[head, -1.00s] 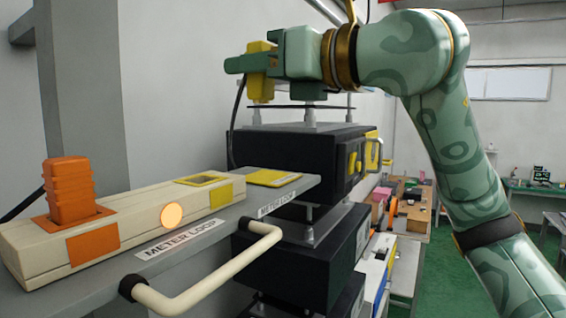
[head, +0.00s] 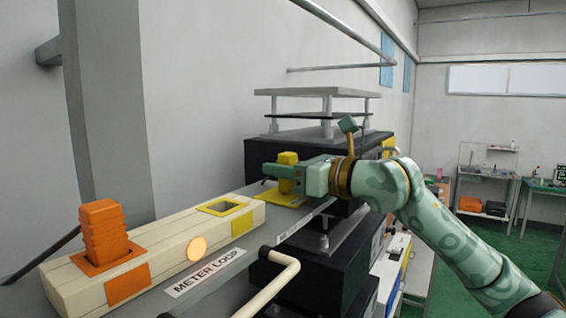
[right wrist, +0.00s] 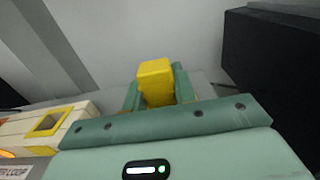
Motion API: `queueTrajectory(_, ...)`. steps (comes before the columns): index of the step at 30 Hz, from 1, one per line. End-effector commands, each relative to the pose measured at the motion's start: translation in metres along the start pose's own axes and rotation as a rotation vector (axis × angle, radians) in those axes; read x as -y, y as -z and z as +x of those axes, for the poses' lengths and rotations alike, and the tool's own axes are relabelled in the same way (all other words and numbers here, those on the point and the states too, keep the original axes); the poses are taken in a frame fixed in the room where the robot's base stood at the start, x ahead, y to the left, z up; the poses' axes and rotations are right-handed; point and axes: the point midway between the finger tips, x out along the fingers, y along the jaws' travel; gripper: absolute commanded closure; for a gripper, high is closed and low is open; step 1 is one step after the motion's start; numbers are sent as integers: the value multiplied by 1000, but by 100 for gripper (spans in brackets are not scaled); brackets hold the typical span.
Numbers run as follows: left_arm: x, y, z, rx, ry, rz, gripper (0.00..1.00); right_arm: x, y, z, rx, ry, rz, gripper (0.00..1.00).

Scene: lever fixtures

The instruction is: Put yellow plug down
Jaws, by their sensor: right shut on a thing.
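The yellow plug (head: 288,158) is upright between the fingers of my right gripper (head: 287,172), which is shut on it. In the right wrist view the plug (right wrist: 156,80) stands between the two green fingers (right wrist: 157,92). The gripper is low over the yellow pad (head: 262,195) at the far end of the grey shelf. My left gripper is not in view.
A cream box on the shelf has an empty yellow-framed socket (head: 224,208), an orange plug (head: 102,230) and a lit round lamp (head: 197,249). A cream handle (head: 270,284) sticks out in front. Black stacked units (head: 262,150) stand close behind the gripper.

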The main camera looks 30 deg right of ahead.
Motion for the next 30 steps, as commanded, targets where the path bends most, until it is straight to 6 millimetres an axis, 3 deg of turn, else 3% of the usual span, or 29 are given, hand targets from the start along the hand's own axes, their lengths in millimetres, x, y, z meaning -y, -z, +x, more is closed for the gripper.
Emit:
queueTrajectory(10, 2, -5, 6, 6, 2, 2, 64, 0, 5, 0, 1, -1, 0, 96)
queueTrajectory(11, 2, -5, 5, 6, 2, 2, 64, 0, 4, 0, 1, -1, 0, 68)
queueTrajectory(12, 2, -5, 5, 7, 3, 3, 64, 0, 3, 0, 0, -1, 0, 57)
queueTrajectory(13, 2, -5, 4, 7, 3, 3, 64, 0, 3, 0, 0, -1, 0, 51)
queueTrajectory(24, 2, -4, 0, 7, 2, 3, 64, 0, -2, -1, 0, 0, -1, 51)
queueTrajectory(30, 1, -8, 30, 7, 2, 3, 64, 1, 7, -42, -1, 5, -3, 51)
